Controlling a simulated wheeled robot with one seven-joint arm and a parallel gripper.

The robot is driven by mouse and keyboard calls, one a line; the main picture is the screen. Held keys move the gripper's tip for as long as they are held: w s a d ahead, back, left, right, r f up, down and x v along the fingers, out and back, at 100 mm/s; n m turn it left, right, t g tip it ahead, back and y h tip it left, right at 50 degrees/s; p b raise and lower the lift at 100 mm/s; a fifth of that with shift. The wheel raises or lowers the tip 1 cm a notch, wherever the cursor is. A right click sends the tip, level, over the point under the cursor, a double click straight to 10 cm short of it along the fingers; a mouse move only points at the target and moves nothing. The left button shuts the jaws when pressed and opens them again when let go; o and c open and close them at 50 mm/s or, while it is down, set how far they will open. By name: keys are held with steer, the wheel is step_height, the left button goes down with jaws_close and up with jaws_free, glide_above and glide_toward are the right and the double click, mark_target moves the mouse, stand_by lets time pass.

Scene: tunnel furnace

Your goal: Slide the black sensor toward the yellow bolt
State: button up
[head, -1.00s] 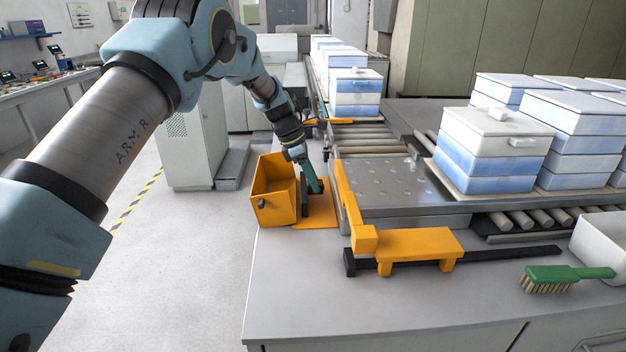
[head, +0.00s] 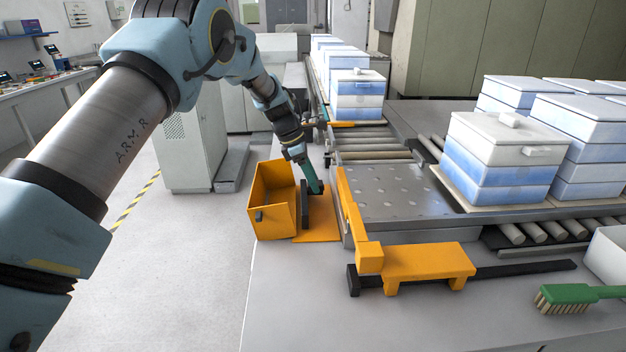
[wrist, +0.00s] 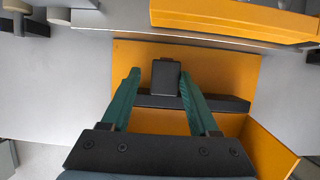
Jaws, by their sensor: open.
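The black sensor (wrist: 165,76), a small dark block, shows in the wrist view over a yellow-orange plate (wrist: 215,68). A black bar (wrist: 225,104) crosses just below it in the picture. My gripper (wrist: 160,74) is open, with its green fingers on either side of the sensor. The right finger is very close to it; I cannot tell if they touch. The left finger stands clear. In the head view my gripper (head: 319,189) is low beside the open orange box, and the sensor is hard to make out there. I cannot pick out a yellow bolt for certain.
The orange box (head: 270,222) stands left of my gripper. A yellow rail (head: 350,208) and the metal conveyor table (head: 410,234) lie to the right. White-and-blue boxes (head: 500,165) and a green brush (head: 575,294) are farther right.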

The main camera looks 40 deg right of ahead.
steer(key=shift+o, duration=0.8)
steer(key=b+v, duration=0.3)
steer(key=v, duration=0.7)
steer(key=shift+a+r, duration=0.2)
steer(key=shift+r, duration=0.15)
